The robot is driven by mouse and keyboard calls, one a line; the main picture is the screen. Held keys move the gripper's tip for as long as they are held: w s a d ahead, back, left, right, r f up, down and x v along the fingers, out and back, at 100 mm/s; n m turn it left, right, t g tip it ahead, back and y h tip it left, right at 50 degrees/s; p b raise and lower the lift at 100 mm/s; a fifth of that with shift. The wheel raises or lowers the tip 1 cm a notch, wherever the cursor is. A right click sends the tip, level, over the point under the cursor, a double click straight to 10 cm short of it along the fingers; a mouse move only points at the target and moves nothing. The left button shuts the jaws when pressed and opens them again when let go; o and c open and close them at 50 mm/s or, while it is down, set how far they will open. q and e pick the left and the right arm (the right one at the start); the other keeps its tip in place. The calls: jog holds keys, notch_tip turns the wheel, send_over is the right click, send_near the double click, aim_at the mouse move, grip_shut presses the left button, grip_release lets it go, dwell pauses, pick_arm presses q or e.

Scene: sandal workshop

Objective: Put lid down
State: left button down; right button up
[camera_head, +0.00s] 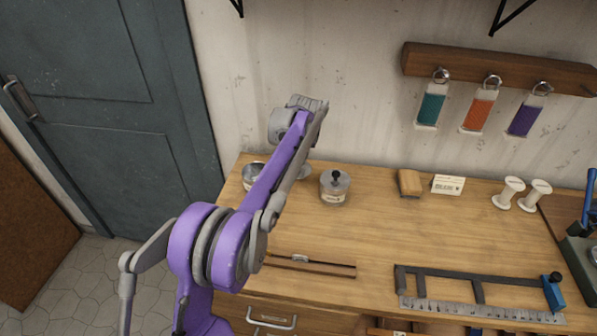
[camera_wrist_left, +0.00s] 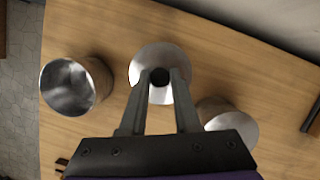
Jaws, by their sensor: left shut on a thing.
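My left gripper (camera_wrist_left: 160,80) is shut on the black knob (camera_wrist_left: 160,95) of a round metal lid (camera_wrist_left: 148,62). In the head view, my arm hides the fingers, and only a pale edge of the lid (camera_head: 305,173) shows. Whether the lid touches the bench I cannot tell. An open metal tin (camera_head: 253,168) stands left of the lid; it also shows in the wrist view (camera_wrist_left: 70,88). A jar (camera_head: 334,190) with a metal lid and black knob stands to the right. My right gripper is not in view.
The wooden bench (camera_head: 375,235) has free room in front of the jar. A tan block (camera_head: 410,183), a white card (camera_head: 448,185) and two white spools (camera_head: 508,193) lie farther right. The wall (camera_head: 350,90) rises behind.

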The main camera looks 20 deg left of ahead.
aim_at(299, 166)
pick_arm(q)
jog(key=shift+d+f, duration=0.1)
jog(key=shift+f, duration=1.95)
jog(key=shift+f, duration=0.1)
jog(key=c, duration=0.6)
grip_release()
jog(key=shift+c, duration=0.2)
jog(key=v, duration=1.2)
jog(key=s+d+r+n, duration=0.1)
jog(key=s+d+n, duration=0.3)
jog(key=s+n, duration=0.35)
jog(key=s+d+f+n+t, duration=0.1)
jog(key=s+d+f+n, duration=0.1)
jog(key=s+f+n, duration=0.2)
jog(key=s+d+f+n+h, duration=0.1)
jog(key=s+f+n, duration=0.3)
jog(key=s+n, duration=0.6)
jog(key=s+d+f+n+t+h, duration=0.1)
jog(key=s+d+f+n, duration=0.2)
jog(key=s, duration=1)
jog(key=shift+s+d+f+n+t, duration=0.15)
jog(key=shift+f+n, duration=0.35)
jog(key=shift+n, duration=0.55)
jog(key=shift+s+d+f+n+t, duration=0.15)
jog(key=shift+f+n, duration=0.35)
jog(key=shift+n, duration=0.5)
